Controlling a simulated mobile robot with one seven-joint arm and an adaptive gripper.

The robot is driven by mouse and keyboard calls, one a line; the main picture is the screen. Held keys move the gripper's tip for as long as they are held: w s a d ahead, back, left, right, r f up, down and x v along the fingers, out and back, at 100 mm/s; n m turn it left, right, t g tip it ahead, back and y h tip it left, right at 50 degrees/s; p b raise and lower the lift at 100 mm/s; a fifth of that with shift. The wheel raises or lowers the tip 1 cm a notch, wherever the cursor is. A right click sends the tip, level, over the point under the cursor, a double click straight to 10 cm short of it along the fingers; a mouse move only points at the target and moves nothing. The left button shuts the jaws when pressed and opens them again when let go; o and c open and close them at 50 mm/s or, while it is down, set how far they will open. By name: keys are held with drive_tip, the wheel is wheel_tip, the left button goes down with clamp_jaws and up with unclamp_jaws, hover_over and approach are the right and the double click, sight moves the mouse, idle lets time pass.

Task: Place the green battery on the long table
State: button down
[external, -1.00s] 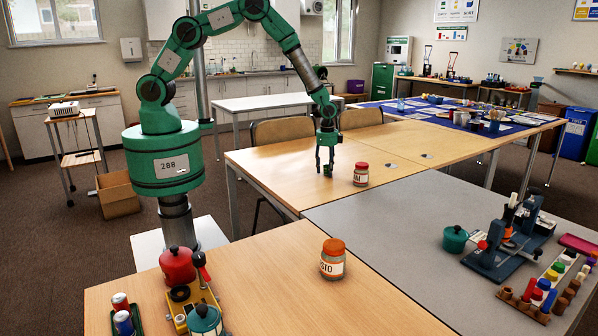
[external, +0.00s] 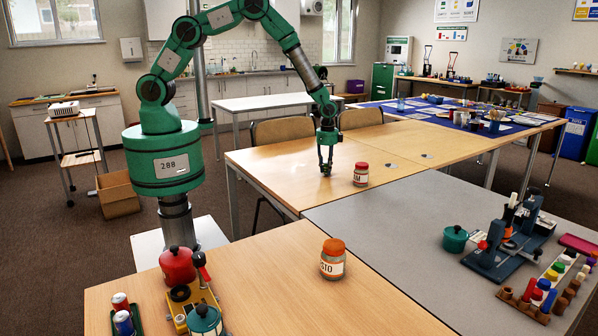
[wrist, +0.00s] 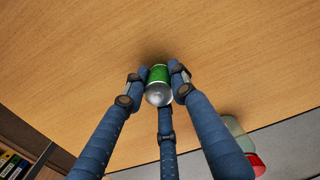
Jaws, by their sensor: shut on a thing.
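The green battery (wrist: 159,76) is a small green cylinder with a silver end, in the wrist view. My gripper (wrist: 158,84) is shut on it, with blue fingers on both sides and one below. In the external view my gripper (external: 326,168) points down at the wooden long table (external: 285,172), its fingertips at or just above the top. I cannot tell whether the battery touches the wood. The battery is too small and hidden between the fingers to make out there.
A jar with a red lid (external: 361,174) stands on the table just right of my gripper; it also shows in the wrist view (wrist: 238,138). A grey table (external: 395,225) adjoins in front. Another jar (external: 333,260) stands on the nearer wooden table. The wood left of my gripper is clear.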

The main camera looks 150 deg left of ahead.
drive_tip(key=shift+r, duration=0.4)
drive_tip(key=shift+s+d+r+p, duration=0.1)
drive_tip(key=shift+d+r+p, duration=0.1)
drive_tip(key=shift+r, duration=0.45)
drive_tip(key=shift+s+d+r+p, duration=0.1)
drive_tip(key=shift+d+r+p, duration=0.1)
drive_tip(key=shift+r, duration=0.4)
drive_tip(key=s+d, duration=0.2)
drive_tip(key=d, duration=0.2)
drive_tip(key=s+d+r+p, duration=0.1)
drive_tip(key=s+d, duration=0.2)
drive_tip(key=d, duration=0.1)
drive_tip(key=s+d, duration=0.2)
drive_tip(key=d, duration=0.3)
drive_tip(key=shift+s+r+p, duration=0.15)
drive_tip(key=shift+s+p, duration=0.15)
drive_tip(key=shift+s, duration=0.05)
